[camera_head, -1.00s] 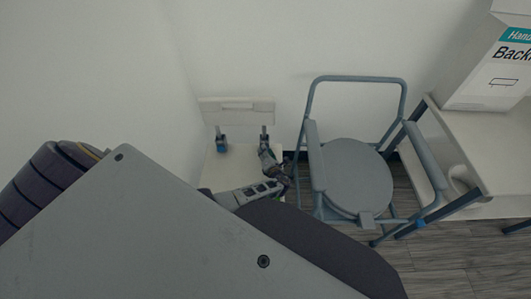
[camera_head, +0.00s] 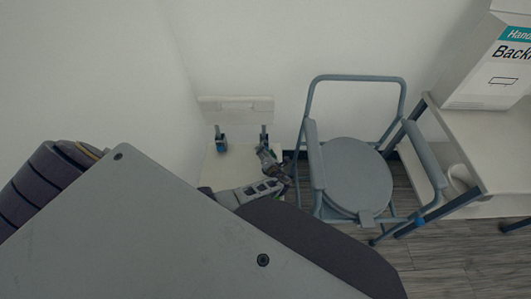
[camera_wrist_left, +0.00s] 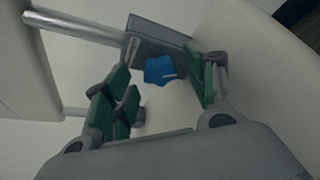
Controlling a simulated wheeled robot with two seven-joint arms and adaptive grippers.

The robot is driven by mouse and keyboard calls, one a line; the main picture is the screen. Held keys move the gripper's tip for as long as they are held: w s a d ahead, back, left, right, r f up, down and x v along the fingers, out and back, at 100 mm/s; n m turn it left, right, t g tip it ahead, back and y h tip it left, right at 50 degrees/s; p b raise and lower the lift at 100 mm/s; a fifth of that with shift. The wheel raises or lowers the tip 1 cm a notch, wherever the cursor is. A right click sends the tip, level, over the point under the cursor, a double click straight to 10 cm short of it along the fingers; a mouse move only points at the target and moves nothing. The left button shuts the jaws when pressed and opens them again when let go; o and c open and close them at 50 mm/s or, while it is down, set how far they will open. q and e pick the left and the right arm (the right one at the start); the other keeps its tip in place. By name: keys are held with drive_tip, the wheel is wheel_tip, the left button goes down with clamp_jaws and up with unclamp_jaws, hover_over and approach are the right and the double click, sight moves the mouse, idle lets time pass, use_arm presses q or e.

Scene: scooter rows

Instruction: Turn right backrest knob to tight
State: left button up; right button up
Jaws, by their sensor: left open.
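The right backrest knob (camera_wrist_left: 160,70) is blue and lobed, with a light mark on it. It sits on a dark grey clamp block (camera_wrist_left: 150,38) in the left wrist view. My left gripper (camera_wrist_left: 157,80) is open, with green-padded fingers on either side of the knob; I cannot tell whether they touch it. In the head view my left gripper (camera_head: 268,160) is at the right post (camera_head: 263,134) of the white backrest (camera_head: 235,109), and hides the right knob. The left backrest knob (camera_head: 221,145) is blue and uncovered. My right gripper is not in view.
A grey-blue commode chair (camera_head: 355,175) stands close to the right of my gripper. A white table (camera_head: 490,140) with a white box (camera_head: 490,75) is farther right. Walls are close behind and to the left of the backrest.

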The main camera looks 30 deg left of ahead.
use_arm(q)
drive_tip(key=shift+v, duration=6)
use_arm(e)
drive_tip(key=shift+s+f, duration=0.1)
use_arm(q)
drive_tip(key=shift+r, duration=0.1)
wheel_tip(320, 180, up, 22)
drive_tip(key=p, duration=2.2)
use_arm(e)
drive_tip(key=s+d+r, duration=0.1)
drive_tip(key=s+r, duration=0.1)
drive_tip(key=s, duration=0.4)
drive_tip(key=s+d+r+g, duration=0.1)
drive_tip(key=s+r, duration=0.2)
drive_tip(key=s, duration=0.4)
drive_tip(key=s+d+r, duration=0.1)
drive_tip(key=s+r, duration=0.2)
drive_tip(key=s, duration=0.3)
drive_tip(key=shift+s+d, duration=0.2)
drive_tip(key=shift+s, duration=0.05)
